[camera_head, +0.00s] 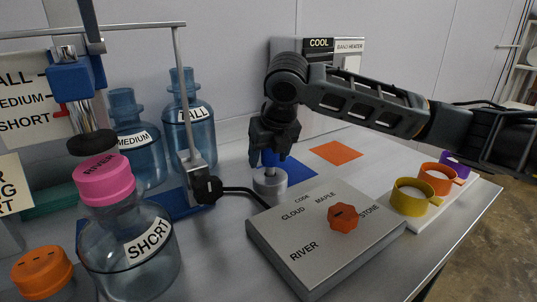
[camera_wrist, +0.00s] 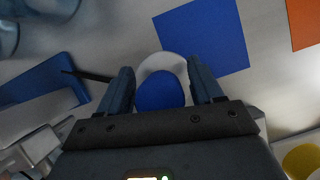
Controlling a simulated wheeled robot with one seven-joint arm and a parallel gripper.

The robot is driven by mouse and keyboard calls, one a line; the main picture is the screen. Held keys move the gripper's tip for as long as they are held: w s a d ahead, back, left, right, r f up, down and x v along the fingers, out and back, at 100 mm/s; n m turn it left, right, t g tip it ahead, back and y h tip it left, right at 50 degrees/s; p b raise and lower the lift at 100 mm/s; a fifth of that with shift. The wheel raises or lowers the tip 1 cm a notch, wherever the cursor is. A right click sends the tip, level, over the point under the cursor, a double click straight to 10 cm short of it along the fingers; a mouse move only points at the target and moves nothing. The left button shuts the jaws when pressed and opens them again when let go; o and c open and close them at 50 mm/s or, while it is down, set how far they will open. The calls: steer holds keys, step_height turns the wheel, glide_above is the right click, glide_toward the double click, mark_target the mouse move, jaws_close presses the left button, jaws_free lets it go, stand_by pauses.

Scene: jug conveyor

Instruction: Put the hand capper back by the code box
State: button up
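The hand capper (camera_head: 270,183), a grey cylinder with a blue top, stands upright on the grey table, just behind the code box (camera_head: 300,236) and beside the blue square. In the wrist view the hand capper (camera_wrist: 160,90) shows as a blue knob over a pale round base. My gripper (camera_head: 274,152) points down over it. In the wrist view my gripper (camera_wrist: 161,72) is open, with one finger on each side of the blue knob and small gaps visible. The fingers partly hide the knob in the head view.
MEDIUM (camera_head: 139,150) and TALL (camera_head: 189,120) jugs stand behind. An orange cap (camera_head: 41,272) is front left. Colored cups (camera_head: 411,197) stand right. The orange square (camera_head: 335,152) is bare.

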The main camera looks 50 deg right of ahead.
steer(key=shift+o, duration=0.6)
steer(key=shift+r, duration=0.15)
steer(key=shift+r, duration=0.2)
steer(key=v, duration=1.1)
steer(key=shift+s+r, duration=0.2)
steer(key=shift+r, duration=0.1)
steer(key=shift+a, duration=0.1)
